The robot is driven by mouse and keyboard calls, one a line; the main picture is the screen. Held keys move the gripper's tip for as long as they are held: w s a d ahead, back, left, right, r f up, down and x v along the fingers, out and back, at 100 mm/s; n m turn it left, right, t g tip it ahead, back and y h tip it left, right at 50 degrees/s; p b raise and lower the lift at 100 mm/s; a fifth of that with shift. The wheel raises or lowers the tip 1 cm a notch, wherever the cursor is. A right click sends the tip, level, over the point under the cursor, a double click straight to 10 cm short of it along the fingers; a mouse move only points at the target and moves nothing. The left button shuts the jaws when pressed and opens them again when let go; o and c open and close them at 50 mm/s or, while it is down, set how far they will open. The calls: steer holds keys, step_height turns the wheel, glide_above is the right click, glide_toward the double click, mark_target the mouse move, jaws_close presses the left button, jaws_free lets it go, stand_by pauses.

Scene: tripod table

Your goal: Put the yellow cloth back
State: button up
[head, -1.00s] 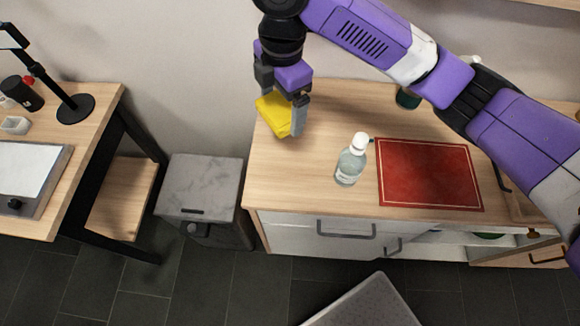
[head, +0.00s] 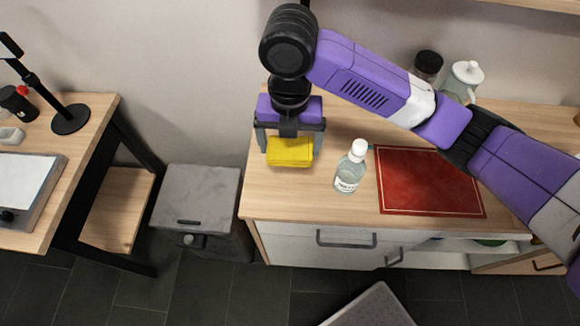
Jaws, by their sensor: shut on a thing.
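The yellow cloth (head: 290,152) is a folded block in my gripper (head: 290,145), in the head view. My gripper points down and is shut on it, one finger at each side. The cloth is over the left part of the wooden counter (head: 225,205)'s top, left of the clear bottle. I cannot tell whether its underside touches the counter.
A clear bottle (head: 350,170) with a white cap stands just right of the cloth. A red board (head: 430,182) lies right of it. A dark jar (head: 428,66) and a glass pitcher (head: 465,78) stand behind my arm. A grey bin (head: 197,195) is left of the counter.

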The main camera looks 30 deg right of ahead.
mark_target(290, 175)
step_height(290, 175, down, 10)
steer(key=shift+f, duration=0.1)
stand_by(0.4)
steer(key=shift+f, duration=0.2)
steer(key=o, duration=0.9)
steer(key=shift+r, duration=0.1)
steer(key=shift+r, duration=0.1)
step_height(290, 175, up, 12)
steer(key=shift+r, duration=0.1)
